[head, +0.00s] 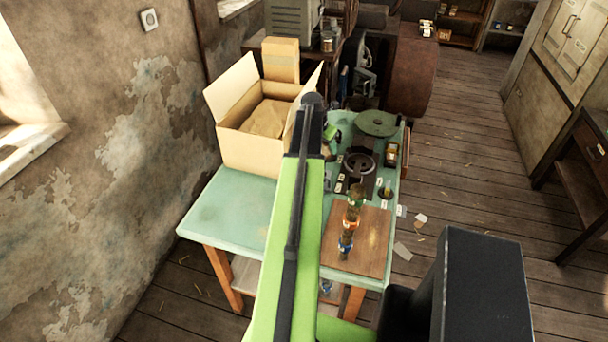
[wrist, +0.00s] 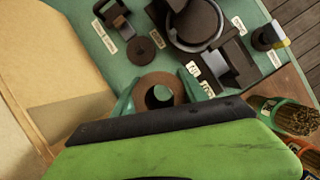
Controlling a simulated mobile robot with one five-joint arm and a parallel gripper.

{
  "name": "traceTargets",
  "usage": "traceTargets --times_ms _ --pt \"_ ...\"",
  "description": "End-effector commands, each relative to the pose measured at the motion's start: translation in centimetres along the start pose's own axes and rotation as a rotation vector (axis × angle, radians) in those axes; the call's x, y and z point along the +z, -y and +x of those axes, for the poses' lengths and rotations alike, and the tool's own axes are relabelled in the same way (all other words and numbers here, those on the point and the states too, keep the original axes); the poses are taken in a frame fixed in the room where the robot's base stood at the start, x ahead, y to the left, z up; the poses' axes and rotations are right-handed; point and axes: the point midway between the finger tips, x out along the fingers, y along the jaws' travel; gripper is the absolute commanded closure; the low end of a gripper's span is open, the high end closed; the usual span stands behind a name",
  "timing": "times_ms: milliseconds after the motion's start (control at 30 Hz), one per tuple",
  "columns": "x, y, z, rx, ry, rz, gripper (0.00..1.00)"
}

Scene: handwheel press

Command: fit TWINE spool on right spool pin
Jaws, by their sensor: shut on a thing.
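In the wrist view my gripper (wrist: 158,97) has its two teal fingers on either side of a brown ring-shaped spool (wrist: 158,79) and is shut on it. The spool's open hole faces the camera. I cannot read any name on it, so I cannot confirm that it is the TWINE spool. The black and green arm link hides its near side. In the head view my arm hides most of the gripper and the spool. A dark flat disc with a small hole (wrist: 147,50) lies beyond the fingers. I cannot tell which part is the right spool pin.
The press with its round wheel (head: 359,165) stands on the green table (head: 225,215). An open cardboard box (head: 247,150) is at the left. A dark, yellow-banded post (wrist: 268,37) stands at the right. The table's front left is clear.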

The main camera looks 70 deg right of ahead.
Motion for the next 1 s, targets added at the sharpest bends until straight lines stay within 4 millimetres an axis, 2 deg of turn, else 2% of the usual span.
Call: traceTargets --times_ms 167,267,500,633,733,1000 --pt "-0.2 -0.2 -0.1 0.000 0.000 -0.001 0.94" --pt "-1.9 0.1 -0.6 -0.012 -0.005 0.026 0.94" --pt "-10.8 2.5 -3.7 -0.090 -0.013 0.217 0.94" --pt "-14.4 3.9 -5.1 -0.132 -0.005 0.315 0.94" --pt "-15.4 4.3 -5.5 -0.146 0.000 0.353 0.94" --pt "-15.6 4.2 -5.1 -0.149 0.000 0.360 0.94"
